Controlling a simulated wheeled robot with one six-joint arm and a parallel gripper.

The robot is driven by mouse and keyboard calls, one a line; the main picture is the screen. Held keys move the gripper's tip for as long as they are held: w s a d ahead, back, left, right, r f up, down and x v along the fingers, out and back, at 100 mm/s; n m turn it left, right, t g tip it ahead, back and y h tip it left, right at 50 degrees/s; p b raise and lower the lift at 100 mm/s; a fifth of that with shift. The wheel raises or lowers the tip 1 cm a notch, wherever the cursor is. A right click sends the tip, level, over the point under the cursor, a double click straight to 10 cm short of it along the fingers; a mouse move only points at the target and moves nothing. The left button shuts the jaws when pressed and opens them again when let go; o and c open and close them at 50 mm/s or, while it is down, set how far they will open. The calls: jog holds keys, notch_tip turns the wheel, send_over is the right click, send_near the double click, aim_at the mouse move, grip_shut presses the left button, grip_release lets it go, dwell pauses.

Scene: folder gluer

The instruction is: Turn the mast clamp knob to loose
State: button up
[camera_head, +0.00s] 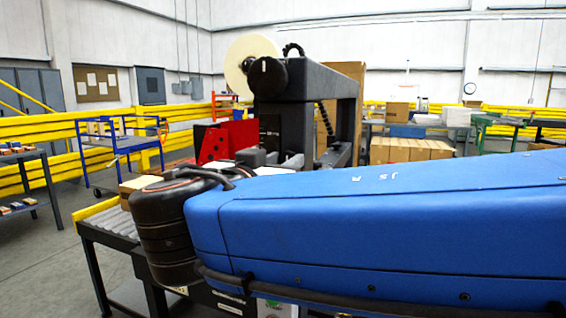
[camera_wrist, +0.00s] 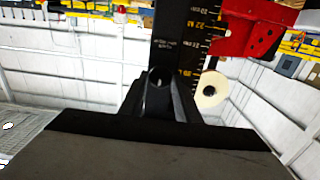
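A dark mast (camera_wrist: 172,48) with a yellow number scale rises in the wrist view, which looks upside down. A red bracket (camera_wrist: 252,30) sits beside it. My gripper (camera_wrist: 161,80) points at the mast from the bottom of the wrist view. Its dark fingers blend with the dark parts behind, so I cannot tell whether they are apart or on something. I cannot make out the mast clamp knob for certain. In the head view, my blue arm hides my gripper and part of the machine; a red part (camera_head: 228,140) shows behind it.
A cream tape roll (camera_head: 250,66) is on the dark machine frame (camera_head: 306,85). A roller conveyor (camera_head: 106,222) with a carton (camera_head: 139,188) is at left. A blue cart (camera_head: 132,142) and yellow rails stand behind. Several cartons (camera_head: 411,150) are at back right.

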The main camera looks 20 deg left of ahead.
jog(key=shift+n, duration=0.3)
jog(key=n, duration=0.8)
jog(key=shift+a+f, duration=0.1)
jog(key=shift+a, duration=0.05)
jog(key=n, duration=0.9)
jog(key=shift+f, duration=0.15)
jog(key=shift+n, duration=0.3)
jog(key=o, duration=1)
